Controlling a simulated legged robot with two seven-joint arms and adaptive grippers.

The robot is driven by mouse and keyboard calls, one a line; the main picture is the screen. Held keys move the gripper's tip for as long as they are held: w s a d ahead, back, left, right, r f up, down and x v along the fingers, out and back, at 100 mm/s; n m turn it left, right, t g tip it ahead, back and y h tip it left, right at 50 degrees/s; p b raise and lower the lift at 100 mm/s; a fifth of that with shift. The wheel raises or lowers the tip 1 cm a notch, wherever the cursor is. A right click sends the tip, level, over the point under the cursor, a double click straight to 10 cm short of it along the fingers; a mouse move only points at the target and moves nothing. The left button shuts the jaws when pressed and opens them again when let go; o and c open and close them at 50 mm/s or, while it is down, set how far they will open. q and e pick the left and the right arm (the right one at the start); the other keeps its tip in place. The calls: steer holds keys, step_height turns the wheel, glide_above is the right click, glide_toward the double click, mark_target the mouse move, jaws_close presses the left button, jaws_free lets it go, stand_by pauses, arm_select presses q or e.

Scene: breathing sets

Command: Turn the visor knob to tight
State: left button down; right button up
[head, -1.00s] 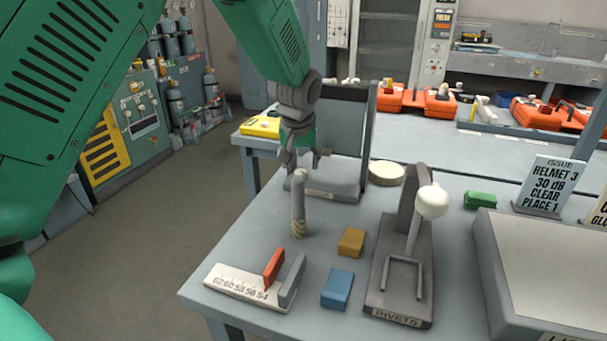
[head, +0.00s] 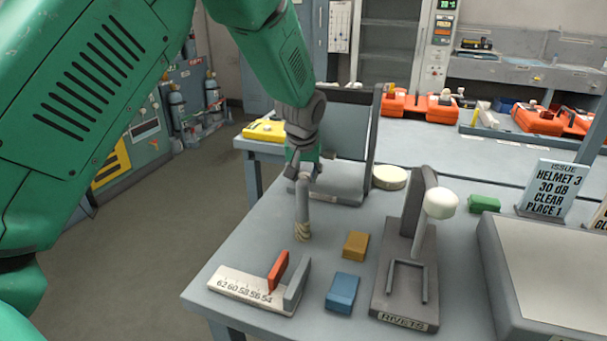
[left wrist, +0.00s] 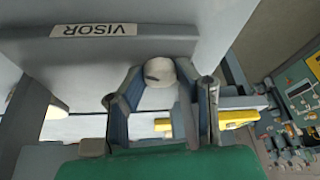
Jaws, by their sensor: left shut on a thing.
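The visor fixture (head: 345,180) is a grey base with an upright dark-framed panel, at the back left of the near table. Its VISOR label (left wrist: 93,30) shows upside down in the left wrist view. I cannot read a tight mark or the knob's setting. My right gripper is not in view.
Nearby are a numbered gauge (head: 238,287), an ochre block (head: 356,245), a blue block (head: 342,292) and the RIVETS stand (head: 405,300). A yellow case (head: 264,131) lies behind left.

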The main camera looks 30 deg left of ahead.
arm_select(q)
steer(key=shift+w+d+r+m+p, duration=0.15)
steer(key=shift+m+p, duration=0.15)
steer(key=shift+p, duration=0.25)
steer(key=shift+a+m+h+p, duration=0.3)
steer(key=shift+m+h+p, duration=0.2)
steer(key=shift+m+p, duration=0.6)
steer(key=m+p, duration=0.2)
steer(key=p, duration=0.1)
steer(key=shift+t+h, duration=0.3)
steer(key=shift+h, duration=0.1)
steer(key=shift+m+p, duration=0.4)
steer(key=shift+m, duration=0.2)
steer(key=c, duration=1.2)
jaws_free()
steer(key=shift+h, duration=0.3)
